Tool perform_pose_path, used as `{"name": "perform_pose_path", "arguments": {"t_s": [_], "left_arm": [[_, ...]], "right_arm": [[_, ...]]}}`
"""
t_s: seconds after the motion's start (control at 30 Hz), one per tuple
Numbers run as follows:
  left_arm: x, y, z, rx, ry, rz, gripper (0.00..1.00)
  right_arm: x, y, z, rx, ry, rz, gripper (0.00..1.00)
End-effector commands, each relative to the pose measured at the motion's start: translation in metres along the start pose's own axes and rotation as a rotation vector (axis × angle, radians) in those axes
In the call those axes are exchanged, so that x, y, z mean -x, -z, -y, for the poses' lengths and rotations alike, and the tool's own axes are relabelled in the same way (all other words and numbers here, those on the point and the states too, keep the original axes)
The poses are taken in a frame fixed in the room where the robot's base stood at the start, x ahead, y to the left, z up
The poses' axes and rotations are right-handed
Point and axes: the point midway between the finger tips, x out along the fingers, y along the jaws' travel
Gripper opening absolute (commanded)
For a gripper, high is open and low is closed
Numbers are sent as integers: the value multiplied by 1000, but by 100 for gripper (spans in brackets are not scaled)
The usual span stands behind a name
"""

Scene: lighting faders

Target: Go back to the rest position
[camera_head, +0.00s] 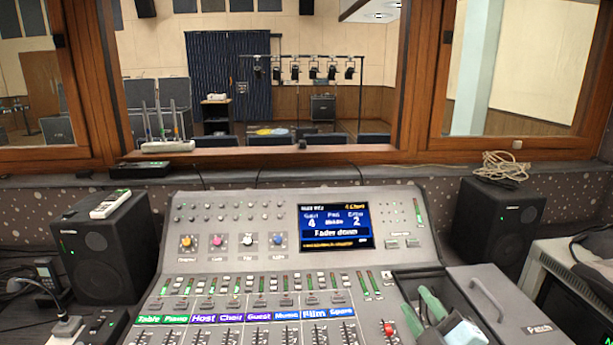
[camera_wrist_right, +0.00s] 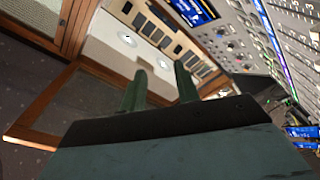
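The lighting console (camera_head: 250,260) fills the lower middle of the head view, with coloured channel labels and rows of faders. Its screen (camera_head: 336,227) reads "Fader down". A red fader cap (camera_head: 388,328) shows near the console's lower right. My right gripper (camera_head: 415,299) is at the lower right, over the console's edge beside the Patch box. Its two green fingers stand apart with nothing between them. The right wrist view also shows the right gripper (camera_wrist_right: 160,70) open and empty, with the console at the upper right. My left gripper is not in view.
A grey box marked Patch (camera_head: 525,310) with a handle stands right of the console. Black speakers flank it at left (camera_head: 105,250) and right (camera_head: 497,225). A white remote-like device (camera_head: 110,204) lies on the left speaker. A coiled cable (camera_head: 503,167) lies at the right.

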Motion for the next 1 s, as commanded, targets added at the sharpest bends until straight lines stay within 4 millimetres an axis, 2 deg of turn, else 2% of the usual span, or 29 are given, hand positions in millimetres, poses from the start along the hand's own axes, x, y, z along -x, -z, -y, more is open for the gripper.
{"name": "perform_pose_path", "arguments": {"t_s": [0.03,0.13,0.2,0.3,0.47,0.7,0.77,1.0], "left_arm": [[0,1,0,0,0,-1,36],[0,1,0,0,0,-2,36],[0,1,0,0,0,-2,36],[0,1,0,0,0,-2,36],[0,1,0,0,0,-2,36],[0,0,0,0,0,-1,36],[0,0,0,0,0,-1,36],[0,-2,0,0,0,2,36]], "right_arm": [[17,-16,12,-96,24,117,32],[54,-49,37,-263,87,355,32],[86,-66,58,-370,147,517,32],[133,-82,85,-492,238,719,32],[196,-87,116,-619,369,951,32],[275,-76,143,-744,548,1206,32],[293,-70,148,-770,594,1261,32],[283,-107,194,-757,606,1277,32]]}}
